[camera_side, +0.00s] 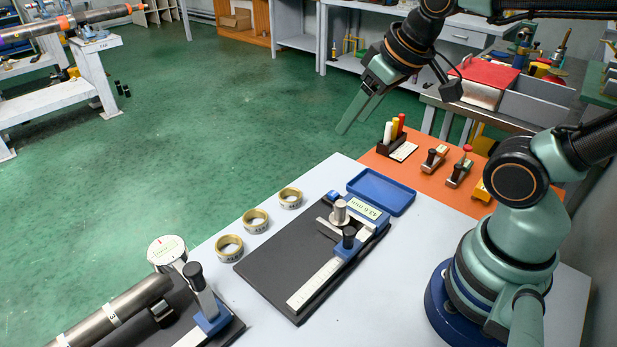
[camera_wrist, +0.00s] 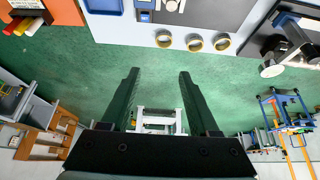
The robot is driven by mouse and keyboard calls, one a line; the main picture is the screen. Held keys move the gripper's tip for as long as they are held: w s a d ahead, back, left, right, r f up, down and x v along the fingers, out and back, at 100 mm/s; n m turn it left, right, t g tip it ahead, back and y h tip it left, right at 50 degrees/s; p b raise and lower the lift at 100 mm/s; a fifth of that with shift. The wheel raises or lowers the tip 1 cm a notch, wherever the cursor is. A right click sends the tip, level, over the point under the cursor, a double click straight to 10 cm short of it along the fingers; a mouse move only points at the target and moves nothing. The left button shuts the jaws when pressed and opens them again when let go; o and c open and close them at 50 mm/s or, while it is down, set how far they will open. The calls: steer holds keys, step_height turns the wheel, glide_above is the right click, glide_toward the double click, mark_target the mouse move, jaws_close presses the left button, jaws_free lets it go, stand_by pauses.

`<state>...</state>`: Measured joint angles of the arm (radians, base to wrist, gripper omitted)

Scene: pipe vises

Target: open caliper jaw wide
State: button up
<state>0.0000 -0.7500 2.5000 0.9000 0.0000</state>
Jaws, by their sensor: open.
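The caliper (camera_side: 315,283) lies on a black mat (camera_side: 270,268) on the light worktable in the side view. It has a pale scale bar, a blue body with a label reading about 43.6 mm, metal jaws (camera_side: 329,231), a black knob (camera_side: 349,238) and a grey knob (camera_side: 340,212). I cannot tell how wide the jaws stand apart. My gripper (camera_side: 344,130) is open and empty, high beyond the table's far edge and apart from the caliper. In the wrist view its two fingers (camera_wrist: 158,74) are spread over green floor; only part of the mat (camera_wrist: 188,12) shows at the top.
Brass rings (camera_side: 255,220) stand left of the mat. A blue tray (camera_side: 381,192) lies behind it. An orange mat (camera_side: 425,172) holds markers (camera_side: 394,130) and small tools. A pipe in a vise (camera_side: 120,310) and a round dial (camera_side: 167,251) are at front left.

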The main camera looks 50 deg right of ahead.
steer(key=n+g+h, duration=0.1)
steer(key=n+g, duration=0.2)
steer(key=g, duration=0.7)
glide_toward(347, 230)
steer(key=x, duration=1)
steer(key=shift+s+d+f, duration=0.1)
steer(key=shift+f, duration=0.2)
jaws_close()
stand_by(0.8)
